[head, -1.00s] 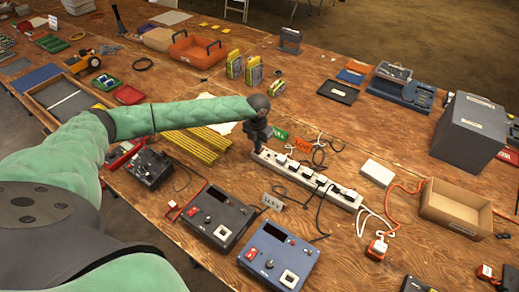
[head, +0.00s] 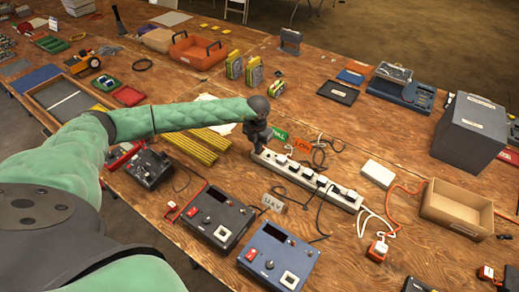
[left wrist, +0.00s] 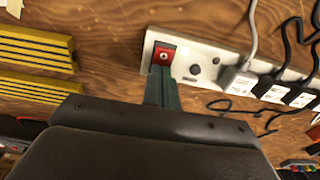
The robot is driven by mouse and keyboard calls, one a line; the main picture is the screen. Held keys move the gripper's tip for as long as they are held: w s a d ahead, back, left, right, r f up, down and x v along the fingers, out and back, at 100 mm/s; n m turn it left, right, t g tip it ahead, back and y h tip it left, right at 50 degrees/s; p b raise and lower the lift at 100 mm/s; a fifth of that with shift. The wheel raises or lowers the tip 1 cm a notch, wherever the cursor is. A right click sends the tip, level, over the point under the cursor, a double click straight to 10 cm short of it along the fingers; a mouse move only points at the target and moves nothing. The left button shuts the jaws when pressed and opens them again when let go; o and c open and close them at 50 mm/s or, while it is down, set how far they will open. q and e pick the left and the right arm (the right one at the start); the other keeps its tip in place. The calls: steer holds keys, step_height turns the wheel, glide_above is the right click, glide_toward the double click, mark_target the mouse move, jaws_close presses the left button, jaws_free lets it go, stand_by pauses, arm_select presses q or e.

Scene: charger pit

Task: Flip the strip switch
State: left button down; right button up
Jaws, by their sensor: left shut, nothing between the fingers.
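The white power strip (head: 305,179) lies on the wooden table with several plugs in it. Its red switch (left wrist: 164,54) is at the strip's left end in the left wrist view. My left gripper (head: 257,146) is shut and empty at that end of the strip. In the left wrist view its fingertips (left wrist: 161,72) are at the lower edge of the red switch and cover part of it. I cannot tell whether they touch it or which way the switch is tilted. My right gripper is not in view.
Two boxes with red switches, one dark (head: 218,217) and one blue (head: 279,257), stand in front of the strip. Yellow bars (head: 190,146) lie left of it. Cables run around the strip. A cardboard box (head: 457,208) stands at the right.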

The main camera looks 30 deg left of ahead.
arm_select(q)
steer(key=shift+r+p, duration=0.9)
steer(key=shift+r, duration=2.45)
